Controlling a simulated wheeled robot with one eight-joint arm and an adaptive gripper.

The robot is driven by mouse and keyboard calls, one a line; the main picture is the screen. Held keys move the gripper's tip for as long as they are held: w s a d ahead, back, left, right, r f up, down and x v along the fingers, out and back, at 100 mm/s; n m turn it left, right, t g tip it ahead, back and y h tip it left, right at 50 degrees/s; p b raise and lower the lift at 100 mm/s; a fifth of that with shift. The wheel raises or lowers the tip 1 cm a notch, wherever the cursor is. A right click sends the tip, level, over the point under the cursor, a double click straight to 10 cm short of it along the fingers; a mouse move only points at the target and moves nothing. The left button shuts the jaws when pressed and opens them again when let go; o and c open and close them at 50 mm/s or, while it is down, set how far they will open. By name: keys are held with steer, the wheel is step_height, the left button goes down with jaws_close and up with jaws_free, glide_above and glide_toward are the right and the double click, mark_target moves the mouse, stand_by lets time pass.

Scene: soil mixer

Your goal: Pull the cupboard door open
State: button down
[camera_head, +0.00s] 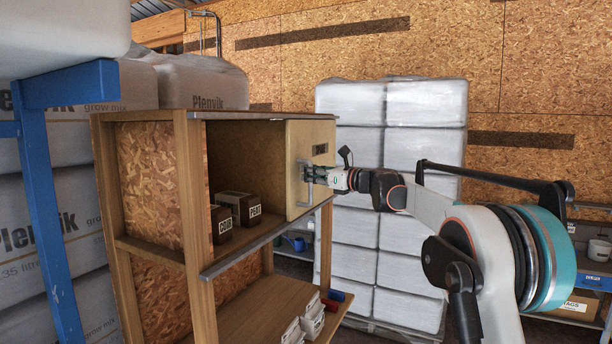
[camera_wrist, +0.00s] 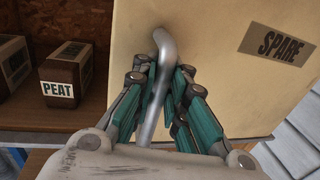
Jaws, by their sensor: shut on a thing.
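The wooden cupboard (camera_head: 186,200) stands left of centre in the head view, its upper compartment open to view on the left side. Its pale door (camera_head: 297,140) covers the right part of that compartment. The door also fills much of the wrist view (camera_wrist: 210,40) and bears a "SPARE" label. A grey metal bar handle (camera_wrist: 163,50) sticks out from the door. My gripper (camera_head: 312,176) is at the door front, shut on the handle. In the wrist view the fingers (camera_wrist: 156,95) sit on both sides of the bar.
Boxes marked "COIR" (camera_head: 221,224) and "PEAT" (camera_head: 240,206) stand on the shelf left of the door. A metal rail (camera_head: 255,245) runs along the shelf front. Stacked white bales (camera_head: 425,105) stand behind my arm. A blue frame post (camera_head: 45,200) stands at left.

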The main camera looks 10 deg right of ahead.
steer(key=shift+d, duration=0.15)
steer(key=c, duration=1.9)
jaws_free()
steer(key=o, duration=0.3)
steer(key=shift+d, duration=0.25)
steer(key=shift+a, duration=0.2)
steer(key=v, duration=1.2)
